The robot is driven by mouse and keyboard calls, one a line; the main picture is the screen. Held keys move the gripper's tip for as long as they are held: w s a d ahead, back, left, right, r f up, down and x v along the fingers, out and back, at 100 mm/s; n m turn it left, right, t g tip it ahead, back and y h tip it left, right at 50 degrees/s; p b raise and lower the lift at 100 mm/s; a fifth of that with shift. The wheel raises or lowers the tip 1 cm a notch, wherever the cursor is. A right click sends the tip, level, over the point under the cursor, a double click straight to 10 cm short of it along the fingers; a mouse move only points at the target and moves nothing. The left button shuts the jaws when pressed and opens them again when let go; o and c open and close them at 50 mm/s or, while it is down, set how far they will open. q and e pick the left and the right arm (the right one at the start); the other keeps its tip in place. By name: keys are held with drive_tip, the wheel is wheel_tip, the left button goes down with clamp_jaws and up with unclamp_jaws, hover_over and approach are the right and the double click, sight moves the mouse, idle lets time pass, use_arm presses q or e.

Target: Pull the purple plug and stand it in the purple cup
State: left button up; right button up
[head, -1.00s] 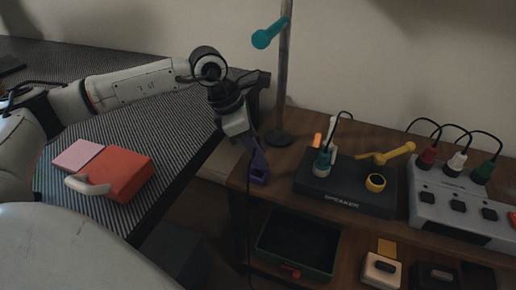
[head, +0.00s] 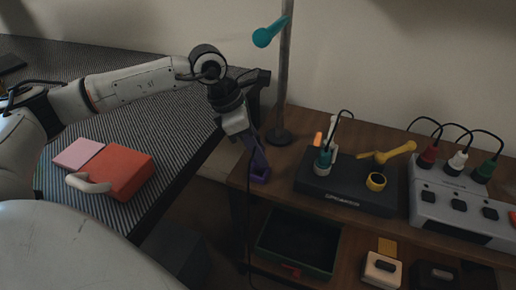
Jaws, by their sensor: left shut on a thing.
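My left gripper (head: 250,142) reaches in over the left end of the wooden bench and points down. It is shut on the purple plug (head: 255,152), which is mostly hidden by the fingers. A black cable hangs from there past the bench's edge. The purple cup (head: 260,176) is on the bench right at the gripper's tip, near the left edge. Plug and cup overlap in the view, so I cannot tell whether the plug is inside the cup or just above it. My right gripper is not in view.
A metal stand (head: 281,134) with a teal arm rises just behind the gripper.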

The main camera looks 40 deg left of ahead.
use_arm(q)
drive_tip(key=shift+f+b, duration=0.7)
drive_tip(key=shift+f, duration=0.2)
idle(0.4)
drive_tip(key=shift+f+b, duration=0.55)
drive_tip(key=shift+f, duration=0.1)
idle(0.3)
drive_tip(key=o, duration=1.3)
drive_tip(key=shift+c, duration=0.2)
